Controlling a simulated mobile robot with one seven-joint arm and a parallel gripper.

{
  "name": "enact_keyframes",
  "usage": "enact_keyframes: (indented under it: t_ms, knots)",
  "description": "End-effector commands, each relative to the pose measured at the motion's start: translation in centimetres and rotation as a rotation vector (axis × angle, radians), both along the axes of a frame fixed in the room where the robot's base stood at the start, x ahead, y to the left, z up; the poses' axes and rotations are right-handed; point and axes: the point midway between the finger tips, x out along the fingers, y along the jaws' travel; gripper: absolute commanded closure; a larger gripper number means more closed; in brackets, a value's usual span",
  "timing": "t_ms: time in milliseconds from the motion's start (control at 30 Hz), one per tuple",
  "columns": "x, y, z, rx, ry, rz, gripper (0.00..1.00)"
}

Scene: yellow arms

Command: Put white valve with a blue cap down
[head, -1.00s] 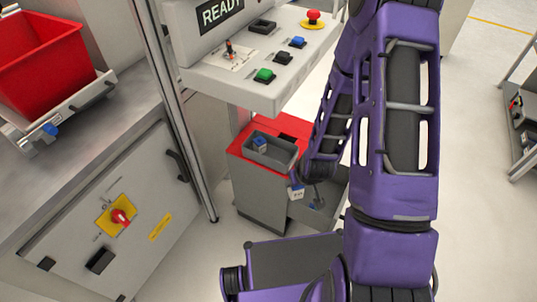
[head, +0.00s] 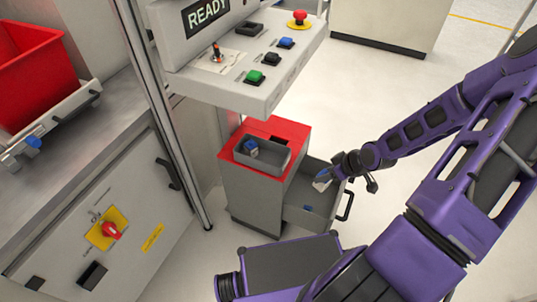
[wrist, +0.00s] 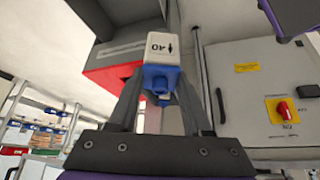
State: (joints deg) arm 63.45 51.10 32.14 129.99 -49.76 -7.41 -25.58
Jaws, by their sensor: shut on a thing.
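The white valve with a blue cap (wrist: 160,48) is held between the two fingers of my gripper (wrist: 160,76) in the wrist view. Its white body shows dark markings and its blue part points toward the gripper's palm. In the head view my gripper (head: 326,178) holds the small valve (head: 320,184) above the right part of the open grey drawer (head: 330,213), apart from the drawer floor. The red-topped cabinet (head: 295,131) stands to the left of the gripper.
A grey bin (head: 273,161) on the cabinet top holds a blue-and-white item (head: 251,148). A small blue thing (head: 308,208) lies in the drawer. Open floor lies right of the drawer.

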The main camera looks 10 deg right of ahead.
Motion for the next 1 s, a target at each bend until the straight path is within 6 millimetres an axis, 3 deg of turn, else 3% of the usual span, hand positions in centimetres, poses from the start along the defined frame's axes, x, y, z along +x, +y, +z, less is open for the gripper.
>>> enact_keyframes:
  t_ms: [233, 467, 933, 1000]
  knots:
    - [2.5, 1.6, -1.5, 0.098, -0.150, -0.004, 1.00]
    - [6.5, 4.1, -1.3, 0.094, -0.156, 0.006, 1.00]
    - [16.5, 10.4, -1.3, 0.095, -0.154, 0.003, 1.00]
    - [16.6, 10.5, -3.2, 0.096, -0.147, -0.001, 1.00]
